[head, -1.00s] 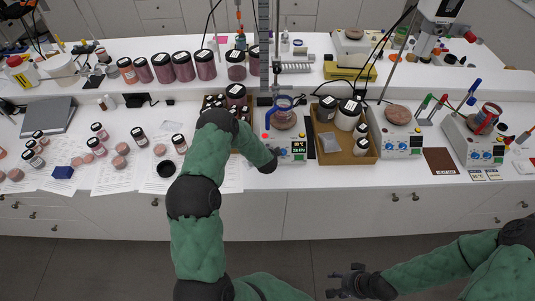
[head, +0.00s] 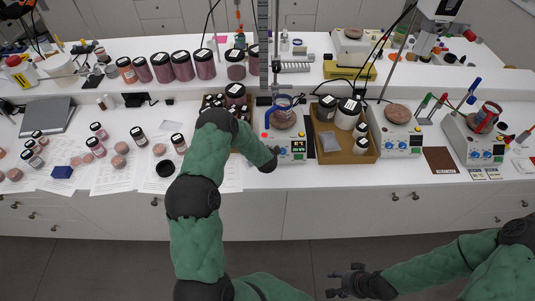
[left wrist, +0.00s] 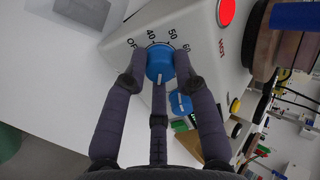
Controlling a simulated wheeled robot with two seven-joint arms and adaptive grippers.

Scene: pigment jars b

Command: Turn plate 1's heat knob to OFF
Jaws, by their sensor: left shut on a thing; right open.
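A white mark shows on the knob's lower side. OFF, 40, 50 and 60 are printed around it. A second blue knob (left wrist: 180,103) is beside it. My right gripper (head: 345,282) is open and empty, low in front of the counter.
A red light (left wrist: 226,12) marked HOT is near the knob. A cardboard tray of jars (head: 330,151) stands right of the plate, then two more hot plates (head: 402,148). Papers and small jars lie left of my left arm. The floor in front is clear.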

